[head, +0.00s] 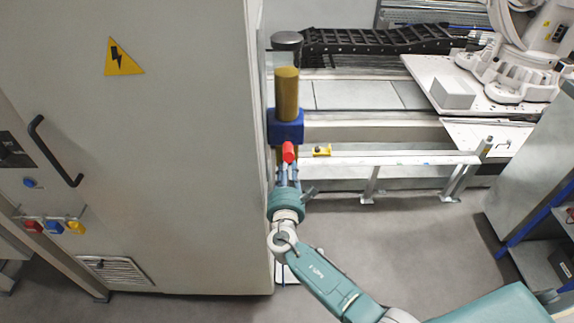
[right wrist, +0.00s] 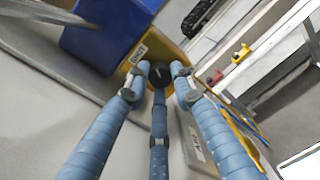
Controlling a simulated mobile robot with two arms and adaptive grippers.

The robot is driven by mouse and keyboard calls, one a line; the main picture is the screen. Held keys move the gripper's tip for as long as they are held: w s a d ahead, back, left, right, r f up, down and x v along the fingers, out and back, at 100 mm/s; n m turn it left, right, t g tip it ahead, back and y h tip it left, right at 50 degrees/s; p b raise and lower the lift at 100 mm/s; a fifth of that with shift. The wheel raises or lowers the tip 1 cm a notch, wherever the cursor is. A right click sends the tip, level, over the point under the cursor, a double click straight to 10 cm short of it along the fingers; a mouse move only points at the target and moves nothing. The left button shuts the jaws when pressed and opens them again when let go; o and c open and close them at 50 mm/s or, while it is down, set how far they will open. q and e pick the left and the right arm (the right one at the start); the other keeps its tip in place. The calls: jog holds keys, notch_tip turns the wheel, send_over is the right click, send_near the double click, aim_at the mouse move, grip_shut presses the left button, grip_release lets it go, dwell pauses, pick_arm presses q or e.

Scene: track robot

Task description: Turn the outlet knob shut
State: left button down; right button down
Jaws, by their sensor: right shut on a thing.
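A brass-coloured upright fitting (head: 287,95) with a blue block (head: 285,127) stands beside the cabinet's right edge in the head view. A red knob-like part (head: 288,152) shows just below the block. My right gripper (head: 288,172) reaches up to it from below. In the right wrist view my right gripper's blue-wrapped fingers (right wrist: 160,78) close together against the brass body (right wrist: 135,58), below the blue block (right wrist: 105,30). They are shut on the outlet knob, which they mostly hide. A small label on the brass body is too small to read. My left gripper is not in view.
A tall grey cabinet (head: 170,160) fills the left, close beside my right gripper. A pale rail (head: 400,160) and a small yellow part (head: 322,151) lie to the right. Grey floor (head: 390,240) is clear right of the cabinet. A shelf unit (head: 535,200) stands at far right.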

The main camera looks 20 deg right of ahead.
jog(key=shift+s+f+n+p, duration=0.15)
jog(key=shift+n+p, duration=0.25)
jog(key=shift+n, duration=1.1)
jog(key=shift+w+f+n+p, duration=0.1)
jog(key=shift+n+p, duration=0.25)
jog(key=shift+n, duration=1.15)
jog(key=c, duration=1.5)
grip_release()
jog(key=shift+o, duration=0.2)
jog(key=shift+r, duration=0.1)
jog(key=v, duration=1.2)
